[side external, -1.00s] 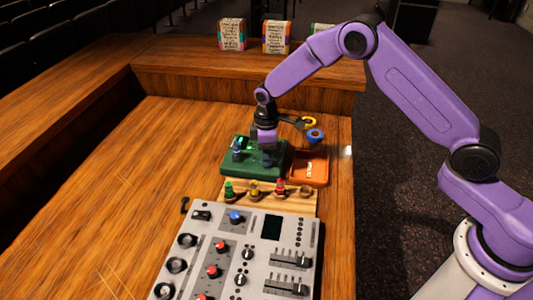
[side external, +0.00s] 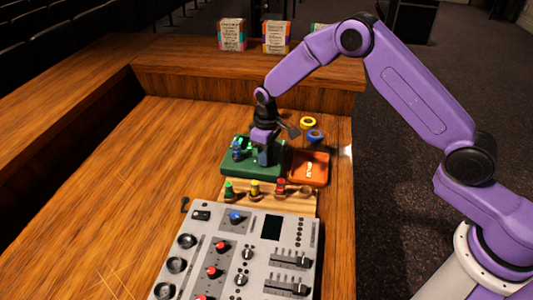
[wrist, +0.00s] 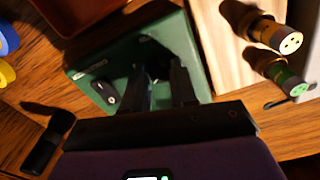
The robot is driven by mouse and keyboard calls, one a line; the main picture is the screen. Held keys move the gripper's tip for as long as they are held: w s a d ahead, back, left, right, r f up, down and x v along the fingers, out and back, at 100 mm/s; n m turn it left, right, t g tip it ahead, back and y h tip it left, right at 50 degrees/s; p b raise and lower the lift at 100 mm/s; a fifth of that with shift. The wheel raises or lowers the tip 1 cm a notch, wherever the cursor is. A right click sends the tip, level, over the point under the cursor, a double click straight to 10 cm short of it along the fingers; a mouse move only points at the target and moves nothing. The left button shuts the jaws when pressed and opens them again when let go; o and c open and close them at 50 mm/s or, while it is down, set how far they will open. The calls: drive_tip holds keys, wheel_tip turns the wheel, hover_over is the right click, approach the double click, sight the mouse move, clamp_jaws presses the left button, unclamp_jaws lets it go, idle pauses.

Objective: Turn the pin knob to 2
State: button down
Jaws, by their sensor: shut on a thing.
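A green box (side external: 235,165) sits on the desk behind the mixer, and it fills the middle of the wrist view (wrist: 95,65). My gripper (side external: 264,163) points down onto its right half. In the wrist view, the two dark fingers (wrist: 163,80) are shut around a dark knob on the box's top. The knob is mostly hidden between the fingers, and its pointer and any numbers around it cannot be read. A black rocker switch (wrist: 106,92) shows on the box beside the fingers. A small blue part (side external: 237,150) stands on the box's left half.
An orange tray (side external: 322,170) stands right of the box. A wooden rack (side external: 265,206) with green, yellow and red-topped connectors lies in front, then the grey mixer (side external: 262,285). Yellow (side external: 308,122) and blue (side external: 315,136) tape rolls lie behind the tray. The desk's left is clear.

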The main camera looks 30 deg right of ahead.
drive_tip(key=c, duration=0.9)
unclamp_jaws()
wheel_tip(320, 180, up, 18)
drive_tip(key=shift+f, duration=0.25)
drive_tip(key=shift+s, duration=0.1)
drive_tip(key=s+d+r+n, duration=0.1)
drive_tip(key=s+d+n, duration=0.1)
drive_tip(key=s, duration=1.2)
drive_tip(key=s+d+r+n, duration=0.2)
drive_tip(key=s+n, duration=0.1)
drive_tip(key=s, duration=1.1)
drive_tip(key=shift+n, duration=0.8)
drive_tip(key=s+d, duration=0.2)
drive_tip(key=s, duration=0.1)
drive_tip(key=s+d+f, duration=0.1)
drive_tip(key=s+d, duration=0.1)
drive_tip(key=s, duration=0.2)
drive_tip(key=s+d+f, duration=0.1)
drive_tip(key=s+d, duration=0.1)
drive_tip(key=s, duration=0.2)
drive_tip(key=shift+d+f, duration=0.15)
drive_tip(key=shift+f, duration=0.05)
